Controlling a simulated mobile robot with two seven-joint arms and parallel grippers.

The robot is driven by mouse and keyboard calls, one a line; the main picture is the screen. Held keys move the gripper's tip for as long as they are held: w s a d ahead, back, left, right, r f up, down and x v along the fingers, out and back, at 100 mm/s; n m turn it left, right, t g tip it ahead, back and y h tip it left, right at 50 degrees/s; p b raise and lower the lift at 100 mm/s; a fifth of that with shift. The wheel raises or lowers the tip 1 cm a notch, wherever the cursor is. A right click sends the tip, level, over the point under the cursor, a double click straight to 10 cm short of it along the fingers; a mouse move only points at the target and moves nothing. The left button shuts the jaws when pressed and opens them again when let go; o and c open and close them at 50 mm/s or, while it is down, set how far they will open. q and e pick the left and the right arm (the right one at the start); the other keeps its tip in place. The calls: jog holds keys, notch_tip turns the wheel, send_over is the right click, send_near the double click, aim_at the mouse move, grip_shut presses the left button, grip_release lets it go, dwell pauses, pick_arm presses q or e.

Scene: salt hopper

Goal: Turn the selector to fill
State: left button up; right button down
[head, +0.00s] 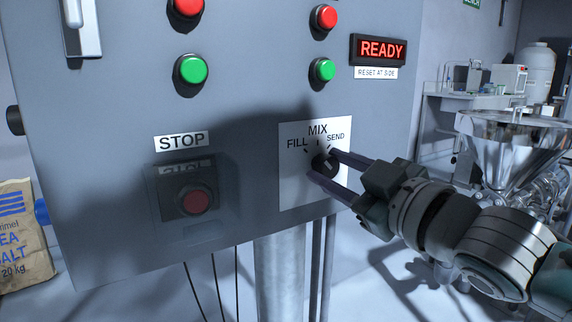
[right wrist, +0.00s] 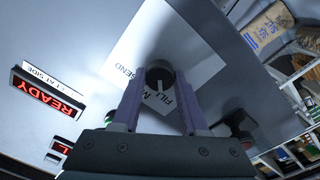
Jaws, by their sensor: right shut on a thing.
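The selector (head: 324,164) is a round black knob on a white plate (head: 291,187) marked FILL, MIX and SEND, low on the right of the grey panel. My right gripper (head: 321,164) comes in from the right with one finger above and one below the knob, shut on it. In the right wrist view the knob (right wrist: 159,72) sits between the two purple fingertips, with a pale mark on it. I cannot tell for sure which label the mark points at. My left gripper is not in view.
The panel also carries red and green buttons, a lit READY display (head: 381,50) and a covered red STOP button (head: 195,201). A salt bag (head: 20,240) stands at the left. A steel hopper (head: 500,128) stands right, behind my right arm.

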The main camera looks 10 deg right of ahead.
dwell(0.6)
jog(key=shift+c, duration=2.2)
grip_release()
jog(key=shift+s, duration=0.15)
jog(key=shift+s+d, duration=0.15)
jog(key=shift+s, duration=0.2)
jog(key=p+v, duration=0.1)
jog(key=v, duration=0.8)
jog(key=shift+r+p, duration=0.1)
jog(key=shift+p, duration=0.25)
